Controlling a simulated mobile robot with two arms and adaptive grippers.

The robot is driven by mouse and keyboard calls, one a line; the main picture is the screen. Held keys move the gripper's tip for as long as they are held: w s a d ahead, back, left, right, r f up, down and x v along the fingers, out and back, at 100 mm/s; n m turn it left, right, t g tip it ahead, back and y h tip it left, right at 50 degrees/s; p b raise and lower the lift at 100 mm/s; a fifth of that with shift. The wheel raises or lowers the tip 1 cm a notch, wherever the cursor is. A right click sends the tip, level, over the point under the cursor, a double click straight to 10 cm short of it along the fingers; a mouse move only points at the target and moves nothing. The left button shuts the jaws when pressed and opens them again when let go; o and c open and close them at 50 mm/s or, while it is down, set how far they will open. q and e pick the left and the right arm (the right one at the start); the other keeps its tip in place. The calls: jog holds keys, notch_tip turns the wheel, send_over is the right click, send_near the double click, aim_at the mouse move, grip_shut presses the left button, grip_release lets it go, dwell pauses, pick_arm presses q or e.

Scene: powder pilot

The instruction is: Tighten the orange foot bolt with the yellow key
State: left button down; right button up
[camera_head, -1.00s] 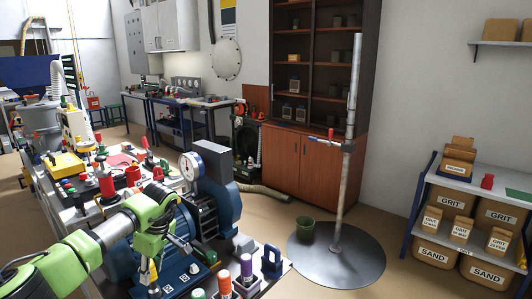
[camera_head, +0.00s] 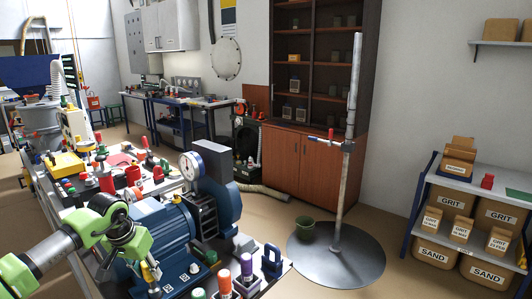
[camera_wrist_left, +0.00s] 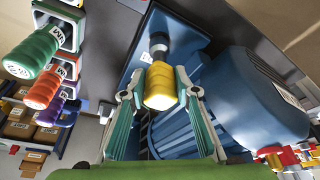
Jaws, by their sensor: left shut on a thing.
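My left gripper (camera_wrist_left: 160,92) is shut on the yellow key (camera_wrist_left: 161,85), gripping its yellow handle between both fingers. The key's dark shank with a pale ring runs away from the gripper toward the blue base plate (camera_wrist_left: 182,32) of the motor. The gripper also shows in the head view (camera_head: 151,272), low beside the blue motor (camera_head: 160,235), with a bit of yellow at its fingers. I cannot make out the orange foot bolt; the key's far end hides what it touches. My right gripper is not in view.
A green key (camera_wrist_left: 30,54), an orange key (camera_wrist_left: 43,89) and a purple key (camera_wrist_left: 54,112) stand in holders beside the base plate. The motor's body is close to the gripper's right finger in the wrist view. A gauge (camera_head: 191,165) stands behind the motor.

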pick_arm(q)
jog(key=shift+s+a+f+m, duration=0.1)
jog(key=shift+m, duration=0.5)
jog(key=c, duration=1.5)
grip_release()
